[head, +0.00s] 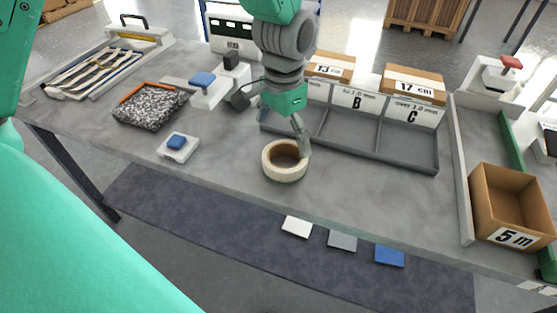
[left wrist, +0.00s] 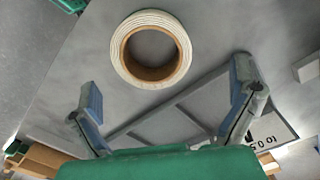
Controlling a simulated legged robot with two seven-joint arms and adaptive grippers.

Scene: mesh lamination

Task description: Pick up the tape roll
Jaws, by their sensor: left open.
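The tape roll (head: 284,175) is a cream ring with a brown core. My right gripper is not in view.
A grey divided tray (head: 380,153) with bins labelled B and C stands behind and right of the roll. A blue-topped white block (head: 178,147) and a speckled black-and-white pad (head: 150,108) lie to the left. A cardboard box marked 5 m (head: 510,205) stands right.

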